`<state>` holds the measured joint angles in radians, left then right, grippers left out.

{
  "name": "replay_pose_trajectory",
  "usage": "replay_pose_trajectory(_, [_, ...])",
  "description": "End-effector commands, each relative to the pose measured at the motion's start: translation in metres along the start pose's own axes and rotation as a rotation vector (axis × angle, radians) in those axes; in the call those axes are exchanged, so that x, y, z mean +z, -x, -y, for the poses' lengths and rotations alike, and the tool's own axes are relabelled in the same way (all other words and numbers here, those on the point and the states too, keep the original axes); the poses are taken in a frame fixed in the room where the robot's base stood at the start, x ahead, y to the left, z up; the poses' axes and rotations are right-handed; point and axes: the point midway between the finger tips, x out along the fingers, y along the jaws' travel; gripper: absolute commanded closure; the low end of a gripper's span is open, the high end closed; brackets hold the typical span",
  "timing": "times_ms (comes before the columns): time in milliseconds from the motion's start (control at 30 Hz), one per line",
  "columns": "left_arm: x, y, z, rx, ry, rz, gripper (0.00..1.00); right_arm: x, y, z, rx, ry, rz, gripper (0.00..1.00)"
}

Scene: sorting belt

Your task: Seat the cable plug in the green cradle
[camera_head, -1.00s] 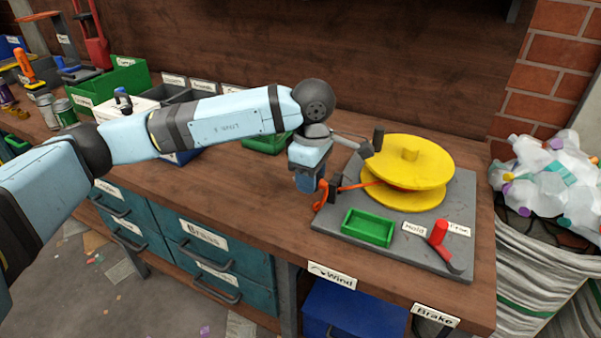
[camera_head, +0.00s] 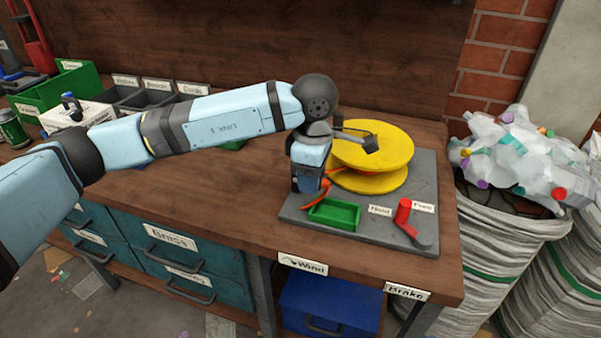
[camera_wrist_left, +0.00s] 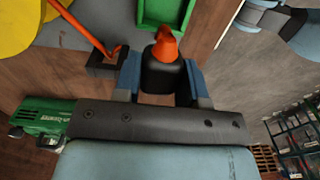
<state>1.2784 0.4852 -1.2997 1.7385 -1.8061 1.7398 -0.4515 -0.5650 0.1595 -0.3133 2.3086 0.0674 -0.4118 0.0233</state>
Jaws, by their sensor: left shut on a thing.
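My left gripper (camera_head: 308,188) is shut on the cable plug (camera_wrist_left: 163,74), a black body with an orange end, seen between the jaws in the left wrist view. In the head view the jaws hide most of the plug, and orange cable (camera_head: 318,194) shows beside them. The green cradle (camera_head: 334,213) is an open rectangular tray on the grey board, just right of and in front of the gripper. My right gripper is out of view.
A yellow reel (camera_head: 372,160) with a crank stands behind the cradle on the grey board (camera_head: 425,180). A red brake lever (camera_head: 403,211) stands to its right, near Hold and Free labels. Bags of bottles (camera_head: 515,160) stand right of the bench. Bare bench lies left of the board.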

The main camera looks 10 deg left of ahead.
Motion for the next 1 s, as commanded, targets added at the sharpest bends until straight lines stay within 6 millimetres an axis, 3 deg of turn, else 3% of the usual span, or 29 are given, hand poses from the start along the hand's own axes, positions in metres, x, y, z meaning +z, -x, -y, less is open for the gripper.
replay_pose_trajectory(600, [0.048, 0.000, 0.000, 0.001, 0.000, 0.001, 0.91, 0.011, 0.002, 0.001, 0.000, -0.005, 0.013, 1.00])
replay_pose_trajectory(1000, [0.051, 0.000, 0.000, 0.001, 0.000, 0.000, 0.91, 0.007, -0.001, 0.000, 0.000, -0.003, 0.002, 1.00])
